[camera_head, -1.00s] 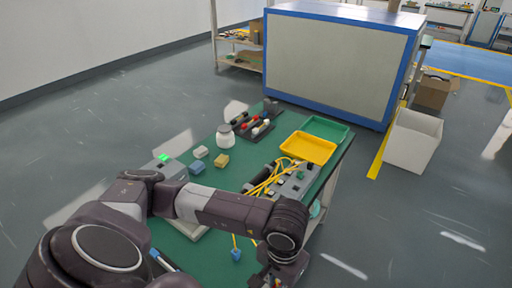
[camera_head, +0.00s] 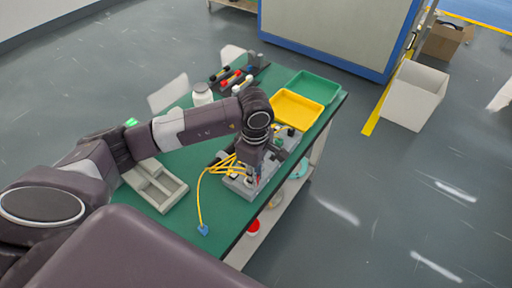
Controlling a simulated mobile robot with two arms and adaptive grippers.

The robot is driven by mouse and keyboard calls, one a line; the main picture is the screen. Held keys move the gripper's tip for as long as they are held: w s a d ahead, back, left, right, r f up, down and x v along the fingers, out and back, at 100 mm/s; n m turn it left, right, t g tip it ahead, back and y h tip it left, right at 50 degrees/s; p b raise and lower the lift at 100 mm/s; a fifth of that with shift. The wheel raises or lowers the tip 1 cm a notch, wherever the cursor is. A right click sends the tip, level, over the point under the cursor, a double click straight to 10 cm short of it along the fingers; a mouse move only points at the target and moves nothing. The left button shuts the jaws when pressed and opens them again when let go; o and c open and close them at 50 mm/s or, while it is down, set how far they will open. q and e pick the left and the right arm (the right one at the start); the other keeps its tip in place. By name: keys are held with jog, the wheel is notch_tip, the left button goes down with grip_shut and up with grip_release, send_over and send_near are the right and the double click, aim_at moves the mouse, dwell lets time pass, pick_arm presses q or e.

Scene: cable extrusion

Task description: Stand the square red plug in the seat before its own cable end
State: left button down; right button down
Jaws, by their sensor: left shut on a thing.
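My left gripper (camera_head: 256,174) points down over the near part of the grey seat block (camera_head: 238,187) on the green table. It is shut on a small red piece (camera_head: 258,180), which I take to be the square red plug; only a sliver shows between the dark fingers. I cannot tell whether the plug touches a seat. Yellow cables (camera_head: 222,163) run over the left side of the block, beside the gripper. One loops down to a blue end (camera_head: 203,230) on the table. The gripper and arm hide part of the block. My right gripper is out of view.
A yellow tray (camera_head: 298,109) and a green tray (camera_head: 314,87) stand behind the block. A grey compartment tray (camera_head: 173,195) lies left, a white jar (camera_head: 202,94) and a tool rack farther back. The table's right edge is close to the block.

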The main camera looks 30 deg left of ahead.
pick_arm(q)
jog(key=w+a+n, duration=0.2)
jog(key=w+n, duration=0.2)
jog(key=n, duration=0.4)
jog(key=w+a+r+n+p, duration=0.1)
jog(key=w+n, duration=0.2)
jog(key=n, duration=0.5)
jog(key=shift+w+a, duration=0.35)
jog(key=shift+w, duration=0.05)
jog(key=shift+f+b, duration=1.2)
jog(key=shift+f, duration=0.9)
jog(key=shift+f+b, duration=0.95)
jog(key=shift+f, duration=0.2)
jog(key=c, duration=1.8)
grip_release()
jog(key=shift+o, duration=0.2)
jog(key=shift+r, duration=0.1)
notch_tip(320, 180, up, 12)
